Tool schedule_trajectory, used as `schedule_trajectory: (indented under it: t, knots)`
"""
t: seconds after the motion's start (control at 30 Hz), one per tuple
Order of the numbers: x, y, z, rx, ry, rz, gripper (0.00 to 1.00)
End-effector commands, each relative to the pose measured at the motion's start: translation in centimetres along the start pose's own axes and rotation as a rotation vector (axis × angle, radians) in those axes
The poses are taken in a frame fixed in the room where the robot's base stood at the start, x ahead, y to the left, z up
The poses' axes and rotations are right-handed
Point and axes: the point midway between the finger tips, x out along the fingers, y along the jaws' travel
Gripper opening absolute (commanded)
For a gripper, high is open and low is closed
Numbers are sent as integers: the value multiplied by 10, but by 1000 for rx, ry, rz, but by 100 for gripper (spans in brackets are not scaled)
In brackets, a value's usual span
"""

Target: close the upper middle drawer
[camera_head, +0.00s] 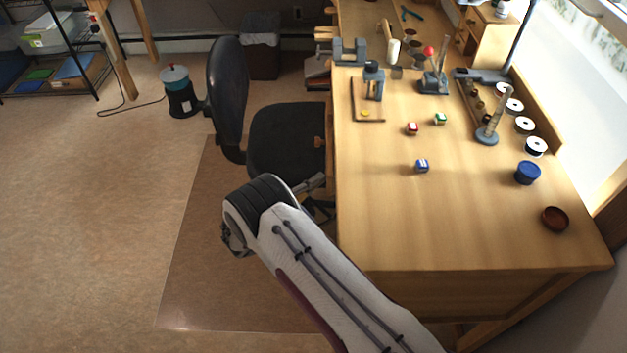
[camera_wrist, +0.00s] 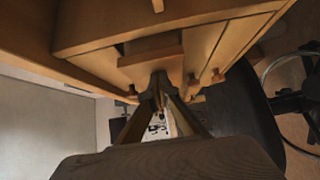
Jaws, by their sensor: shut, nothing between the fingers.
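In the wrist view, a wooden drawer front (camera_wrist: 140,62) lies right at the tips of my gripper (camera_wrist: 158,78). A dark gap shows along its edge, so it seems to stand out from the desk front. Whether the fingertips touch it I cannot tell. The fingers are together and hold nothing. In the head view, my gripper (camera_head: 316,181) is beside the left side of the workbench (camera_head: 450,225), low by the chair; its tips are hidden. The drawer fronts are mostly hidden under the bench edge there.
A black chair (camera_head: 285,130) stands close by my wrist and also shows in the wrist view (camera_wrist: 250,110). Small blocks, including a blue one (camera_head: 422,166), lie on the bench top. A vise (camera_head: 348,50) is on the far left edge.

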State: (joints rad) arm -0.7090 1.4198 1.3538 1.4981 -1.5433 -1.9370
Motion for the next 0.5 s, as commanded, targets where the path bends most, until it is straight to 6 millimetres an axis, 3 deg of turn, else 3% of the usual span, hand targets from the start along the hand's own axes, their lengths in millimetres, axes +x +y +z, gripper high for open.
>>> schedule_trajectory:
  t: [0.3,0.5]
  knots:
    - [27,0,27,-2,-3,-1,0]
    - [31,0,31,-1,-6,-1,0]
